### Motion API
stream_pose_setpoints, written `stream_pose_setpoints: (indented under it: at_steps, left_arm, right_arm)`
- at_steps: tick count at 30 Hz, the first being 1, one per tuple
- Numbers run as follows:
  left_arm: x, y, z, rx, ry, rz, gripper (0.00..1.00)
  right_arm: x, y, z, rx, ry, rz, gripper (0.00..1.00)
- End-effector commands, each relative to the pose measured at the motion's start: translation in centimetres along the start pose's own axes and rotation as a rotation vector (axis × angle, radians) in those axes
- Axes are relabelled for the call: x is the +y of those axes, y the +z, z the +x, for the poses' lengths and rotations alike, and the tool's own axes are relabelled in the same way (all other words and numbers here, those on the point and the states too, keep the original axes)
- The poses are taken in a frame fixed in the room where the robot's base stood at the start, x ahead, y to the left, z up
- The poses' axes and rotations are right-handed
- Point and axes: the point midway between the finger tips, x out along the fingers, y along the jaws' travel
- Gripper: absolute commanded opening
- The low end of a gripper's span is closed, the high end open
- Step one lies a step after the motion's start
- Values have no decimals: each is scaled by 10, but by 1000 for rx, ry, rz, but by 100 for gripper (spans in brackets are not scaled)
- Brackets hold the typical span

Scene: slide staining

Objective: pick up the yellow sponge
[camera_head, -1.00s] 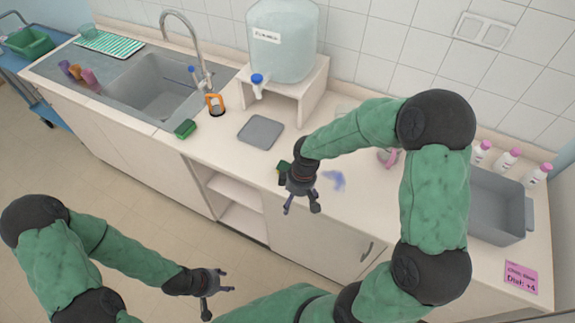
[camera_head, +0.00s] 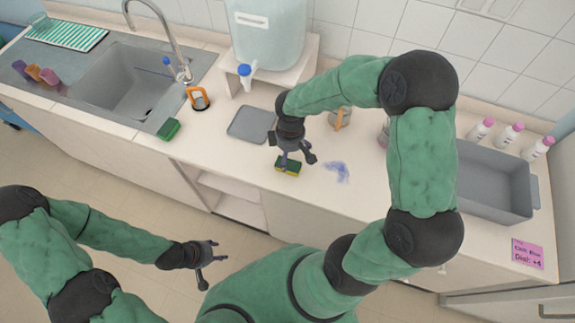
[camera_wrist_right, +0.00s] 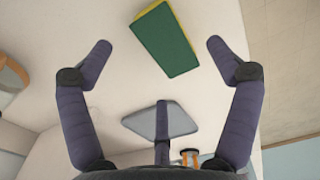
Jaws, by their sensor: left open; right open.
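The yellow sponge (camera_head: 287,168) has a green scouring side and lies on the counter near its front edge. In the right wrist view the sponge (camera_wrist_right: 165,40) shows its green face with a thin yellow edge, ahead of the fingers and roughly between their tips. My right gripper (camera_head: 297,158) is open and empty, just above the sponge, and partly covers it in the head view. Its spread fingers also show in the right wrist view (camera_wrist_right: 158,65). I cannot tell whether a finger touches the sponge. My left gripper (camera_head: 208,264) is open and empty, away from the counter over the floor.
A grey tray (camera_head: 243,124) lies left of the sponge, and a blue smear (camera_head: 337,170) is to its right. A green sponge (camera_head: 168,129) lies beside the sink (camera_head: 130,95).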

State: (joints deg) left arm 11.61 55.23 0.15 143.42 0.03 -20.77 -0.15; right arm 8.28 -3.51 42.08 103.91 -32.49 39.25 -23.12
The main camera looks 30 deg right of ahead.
Motion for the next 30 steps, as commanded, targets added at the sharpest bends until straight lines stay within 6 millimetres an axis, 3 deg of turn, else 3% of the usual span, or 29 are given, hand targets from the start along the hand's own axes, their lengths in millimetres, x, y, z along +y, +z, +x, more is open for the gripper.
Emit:
stream_pose_setpoints:
  at_steps: [7,16,23,24,29,30]
  left_arm:
    - [-1,0,3,0,0,0,50]
    - [-4,0,11,0,0,0,50]
    - [-4,0,10,0,0,0,50]
    - [-4,0,10,0,0,0,50]
    - [-4,0,10,0,0,0,50]
    - [-4,0,10,0,0,0,50]
  right_arm:
    - [0,-1,14,-1,-1,1,90]
    - [1,-3,53,-1,-1,0,90]
    - [1,-3,55,1,0,1,90]
    - [1,-3,55,1,0,1,87]
    - [1,-3,55,1,0,1,48]
    - [1,-3,55,1,0,1,46]
